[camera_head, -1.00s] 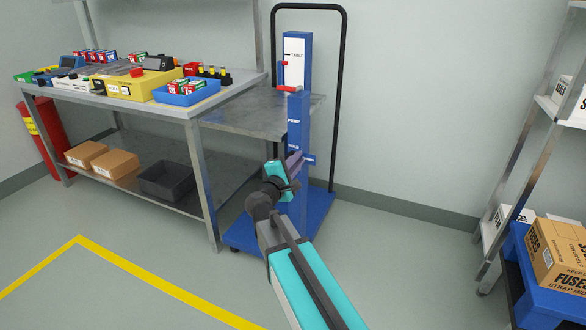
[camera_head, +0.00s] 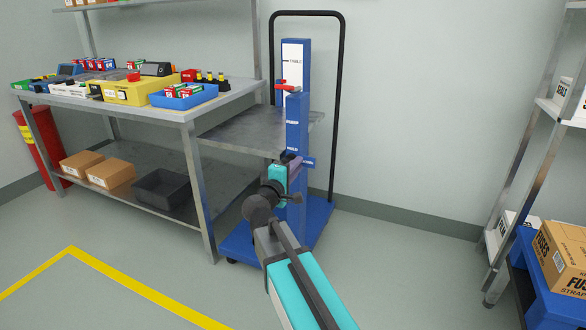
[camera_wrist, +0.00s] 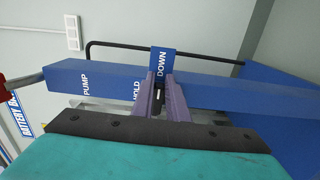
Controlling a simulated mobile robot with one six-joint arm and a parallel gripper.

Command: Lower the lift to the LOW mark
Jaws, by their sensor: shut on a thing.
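The lift stands beside the bench, with a blue column (camera_head: 296,128), a blue base (camera_head: 322,215) and a grey platform (camera_head: 245,130). The platform is below the bench top. A red pointer (camera_head: 283,84) is below the TABLE mark on the white scale (camera_head: 293,72); I cannot make out a LOW mark. My gripper (camera_head: 293,165) is at the column's lower part, shut. In the wrist view my gripper (camera_wrist: 160,97) is at the blue tab labelled DOWN (camera_wrist: 162,62). The PUMP and HOLD labels are along the column. The held part is mostly hidden between the fingers.
The steel bench (camera_head: 190,113) holds a yellow box (camera_head: 128,92) and a blue tray (camera_head: 183,97) of small boxes. A shelf rack (camera_head: 520,165) with cartons stands at the right. Floor between the lift and rack is clear.

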